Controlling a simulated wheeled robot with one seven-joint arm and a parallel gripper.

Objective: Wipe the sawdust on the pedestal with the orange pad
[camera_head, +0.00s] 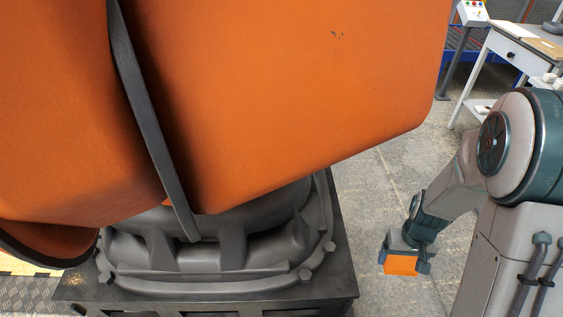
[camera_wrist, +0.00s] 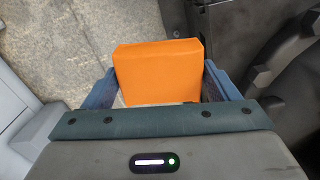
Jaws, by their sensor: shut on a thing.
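The orange pad (camera_head: 400,265) is held in my gripper (camera_head: 406,254), at the right of the pedestal and apart from it in the head view. In the wrist view the pad (camera_wrist: 158,72) sits between the two blue fingers of my gripper (camera_wrist: 160,88), which are shut on its sides. The pedestal (camera_head: 342,245) is a dark grey square base with a bolted round casting on top. Faint tan specks (camera_head: 77,279), perhaps the sawdust, show at its left corner. The pad's underside is hidden.
A large orange machine body (camera_head: 290,90) with a dark cable rises over the pedestal and hides much of its top. Grey stone floor (camera_head: 375,195) lies clear to the right. A white table (camera_head: 520,50) stands at the back right.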

